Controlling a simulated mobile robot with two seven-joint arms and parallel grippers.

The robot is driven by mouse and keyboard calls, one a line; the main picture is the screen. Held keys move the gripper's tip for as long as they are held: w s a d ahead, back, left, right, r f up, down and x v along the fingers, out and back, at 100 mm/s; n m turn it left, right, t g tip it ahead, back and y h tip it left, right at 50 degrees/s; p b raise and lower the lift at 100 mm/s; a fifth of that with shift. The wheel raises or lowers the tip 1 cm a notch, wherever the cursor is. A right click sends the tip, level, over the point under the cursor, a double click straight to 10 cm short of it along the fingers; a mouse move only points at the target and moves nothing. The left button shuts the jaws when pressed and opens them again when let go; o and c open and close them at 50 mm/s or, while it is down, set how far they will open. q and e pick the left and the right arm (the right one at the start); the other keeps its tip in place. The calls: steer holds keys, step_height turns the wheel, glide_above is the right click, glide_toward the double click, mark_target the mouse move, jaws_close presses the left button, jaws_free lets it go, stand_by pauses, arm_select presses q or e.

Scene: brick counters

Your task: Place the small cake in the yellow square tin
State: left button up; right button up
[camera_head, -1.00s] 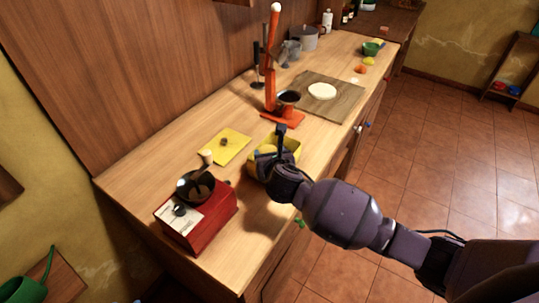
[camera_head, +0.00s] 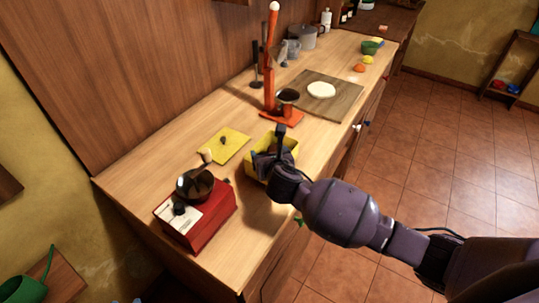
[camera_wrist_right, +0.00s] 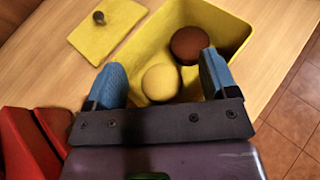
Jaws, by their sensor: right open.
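The yellow square tin (camera_head: 291,146) stands open on the counter, partly hidden by my right arm in the head view. The wrist view shows its inside (camera_wrist_right: 226,27). A brown round cake-like piece (camera_wrist_right: 189,44) lies in it, and a pale yellow round piece (camera_wrist_right: 160,82) is nearer the gripper. I cannot tell which one is the small cake. My right gripper (camera_wrist_right: 162,80) is open over the tin, with its blue fingers on either side of the pale piece and a gap visible. The gripper also shows in the head view (camera_head: 270,163). My left gripper does not show.
The tin's yellow lid with a dark knob (camera_head: 224,146) lies left of the tin. A red grinder-like box (camera_head: 205,218) stands in front. An orange press (camera_head: 272,98) and a board with white dough (camera_head: 342,101) are behind. The counter's front edge is close on the right.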

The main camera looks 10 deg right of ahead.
steer(key=shift+s+f, duration=0.25)
steer(key=shift+f, duration=0.3)
steer(key=shift+a+r, duration=0.1)
steer(key=shift+r, duration=0.1)
steer(key=r+v, duration=0.1)
steer(key=v, duration=1.1)
steer(key=shift+w+r, duration=0.25)
steer(key=s+f+m, duration=0.1)
steer(key=m, duration=0.1)
steer(key=d+f+m+g, duration=0.1)
steer(key=f+m, duration=0.1)
steer(key=m, duration=0.1)
steer(key=s+f+m+y, duration=0.1)
steer(key=f+m, duration=0.1)
steer(key=m, duration=0.1)
steer(key=shift+s+d+f+g, duration=0.2)
steer(key=shift+s+g, duration=0.1)
steer(key=s+d+f+m, duration=0.6)
steer(key=s+d+m, duration=0.1)
steer(key=m, duration=0.6)
steer(key=s+d+f+m+h, duration=0.1)
steer(key=s+d+f+m, duration=0.5)
steer(key=m, duration=0.8)
steer(key=shift+s+d, duration=0.5)
steer(key=shift+s, duration=0.6)
